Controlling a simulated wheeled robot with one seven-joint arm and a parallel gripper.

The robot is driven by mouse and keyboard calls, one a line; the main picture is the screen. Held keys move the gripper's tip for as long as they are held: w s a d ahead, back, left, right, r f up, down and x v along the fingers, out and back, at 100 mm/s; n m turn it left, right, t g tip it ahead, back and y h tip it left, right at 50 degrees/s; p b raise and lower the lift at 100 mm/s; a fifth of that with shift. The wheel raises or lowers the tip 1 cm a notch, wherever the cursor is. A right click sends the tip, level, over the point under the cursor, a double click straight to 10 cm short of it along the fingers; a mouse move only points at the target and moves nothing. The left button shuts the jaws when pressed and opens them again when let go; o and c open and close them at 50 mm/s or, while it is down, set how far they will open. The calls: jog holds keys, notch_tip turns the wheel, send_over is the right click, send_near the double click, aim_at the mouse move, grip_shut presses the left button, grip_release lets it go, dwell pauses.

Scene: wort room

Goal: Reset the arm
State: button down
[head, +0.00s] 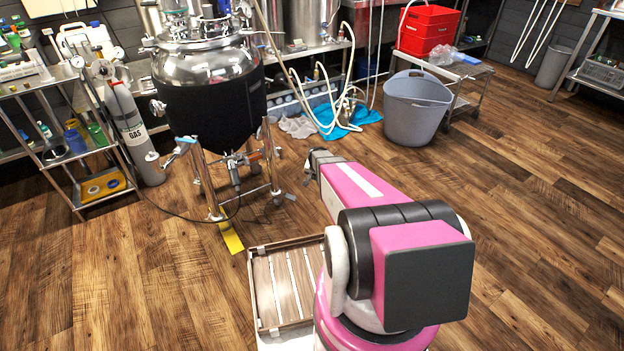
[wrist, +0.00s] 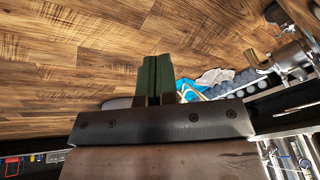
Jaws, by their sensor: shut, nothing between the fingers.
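My arm, pink and black, rises from the lower middle of the head view and points away toward the steel vessel. In that view my gripper cannot be clearly made out beyond the far end of the arm. In the wrist view my gripper (wrist: 157,79) shows as two dark green fingers side by side, shut with nothing between them. Wood floor lies beyond the fingertips.
A steel vessel with a black jacket (head: 212,105) stands on legs ahead left. A grey tub (head: 416,110) stands ahead right, near red crates (head: 428,28). A slatted tray (head: 259,291) is beside my arm's base. Open floor lies right.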

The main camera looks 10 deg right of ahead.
dwell(0.4)
jog(key=s+a+r+n+g, duration=0.1)
jog(key=s+a+r+n, duration=0.2)
jog(key=s+r, duration=0.8)
jog(key=s+a+r+n+g, duration=0.2)
jog(key=s+a+r, duration=0.4)
jog(key=s+r, duration=0.6)
jog(key=shift+s+a+n+g, duration=0.35)
jog(key=shift+s+n, duration=0.15)
jog(key=shift+s, duration=0.75)
